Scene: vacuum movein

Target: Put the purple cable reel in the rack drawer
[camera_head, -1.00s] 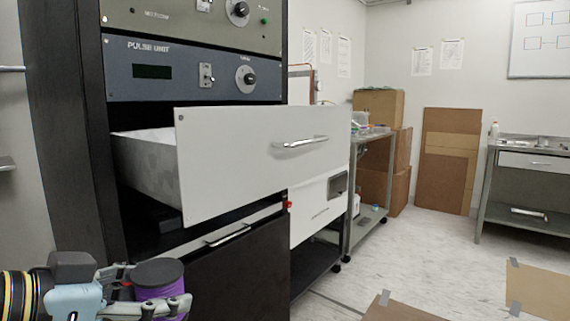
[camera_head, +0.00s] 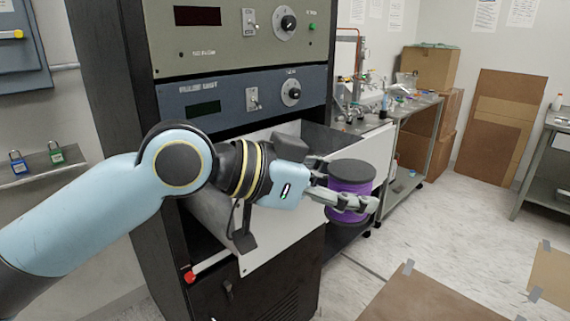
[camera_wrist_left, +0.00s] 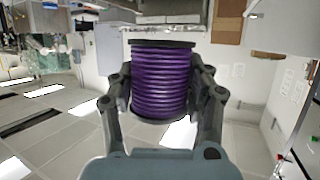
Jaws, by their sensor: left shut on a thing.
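The purple cable reel (camera_head: 349,190) has dark round end flanges and stands upright in my left gripper (camera_head: 345,197). The gripper is shut on it, in front of the open rack drawer and toward its right side. In the left wrist view the reel (camera_wrist_left: 160,82) sits between both fingers of the left gripper (camera_wrist_left: 163,98). The rack drawer (camera_head: 278,238) is pulled out, with a pale front panel and an open top. My left arm crosses in front of it and hides part of its front and interior. My right gripper is not in view.
The dark rack holds the blue-grey pulse unit (camera_head: 240,95) just above the drawer. A metal cart (camera_head: 412,115) with small items stands to the right. Cardboard boxes (camera_head: 430,70) are behind it. Padlocks (camera_head: 56,152) sit on a shelf at left.

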